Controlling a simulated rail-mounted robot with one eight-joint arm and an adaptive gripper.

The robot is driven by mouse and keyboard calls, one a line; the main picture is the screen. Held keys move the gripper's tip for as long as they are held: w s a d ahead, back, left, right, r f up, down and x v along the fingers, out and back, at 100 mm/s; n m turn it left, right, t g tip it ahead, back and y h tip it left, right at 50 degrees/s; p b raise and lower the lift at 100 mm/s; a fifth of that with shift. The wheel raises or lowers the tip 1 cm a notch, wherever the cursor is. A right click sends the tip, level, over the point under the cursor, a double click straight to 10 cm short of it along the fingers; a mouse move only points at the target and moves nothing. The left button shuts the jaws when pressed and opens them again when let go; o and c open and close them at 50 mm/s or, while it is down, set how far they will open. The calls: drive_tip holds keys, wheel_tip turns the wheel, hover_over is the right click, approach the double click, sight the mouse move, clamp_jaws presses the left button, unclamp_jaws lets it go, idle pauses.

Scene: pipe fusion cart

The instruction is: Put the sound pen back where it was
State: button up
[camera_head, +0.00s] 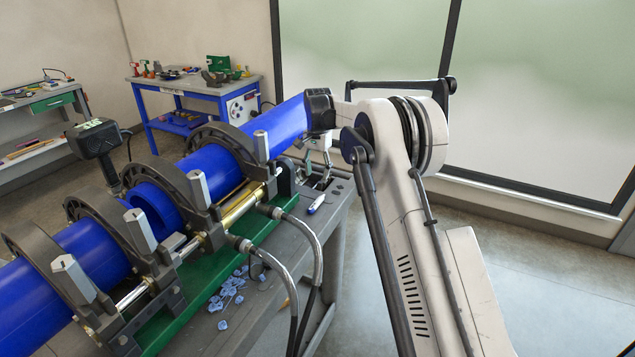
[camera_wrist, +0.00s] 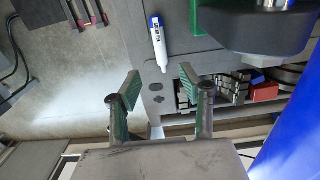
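The sound pen (camera_head: 316,204) is a small white pen with blue on it, lying on the grey cart top (camera_head: 284,254) near its right edge. In the wrist view the pen (camera_wrist: 158,42) is white with a blue end and dark lettering, its tip pointing toward my gripper. My gripper (camera_wrist: 158,88) is open, with nothing between its fingers. The pen lies beyond the fingertips, roughly in line with the gap, and is not held. In the head view my gripper (camera_head: 318,158) hangs over the cart's far end, partly hidden by the arm.
Large blue pipes (camera_head: 211,172) in dark clamps stand left of the pen. Grey hoses (camera_head: 310,245) arch close by, and blue shavings (camera_head: 230,290) lie on the cart. In the wrist view, a compartment (camera_wrist: 222,91) holds metal blocks and a red piece. A blue workbench (camera_head: 180,88) stands behind.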

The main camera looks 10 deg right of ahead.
drive_tip(key=s+r+n+t, duration=0.2)
drive_tip(key=s+r, duration=0.8)
drive_tip(key=r, duration=0.4)
drive_tip(key=s+r+n+t, duration=0.1)
drive_tip(key=s+r, duration=0.2)
drive_tip(key=s, duration=0.5)
drive_tip(key=s+r+n+t, duration=0.1)
drive_tip(key=s+r, duration=0.3)
drive_tip(key=s, duration=0.3)
drive_tip(key=s+f+n+t, duration=0.1)
drive_tip(key=s+f, duration=0.3)
drive_tip(key=s, duration=1)
drive_tip(key=s+f+n+t, duration=0.2)
drive_tip(key=s+f+n, duration=0.1)
drive_tip(key=s, duration=1.1)
drive_tip(key=shift+f, duration=0.5)
drive_tip(key=shift+f+b, duration=0.3)
drive_tip(key=shift+b, duration=0.05)
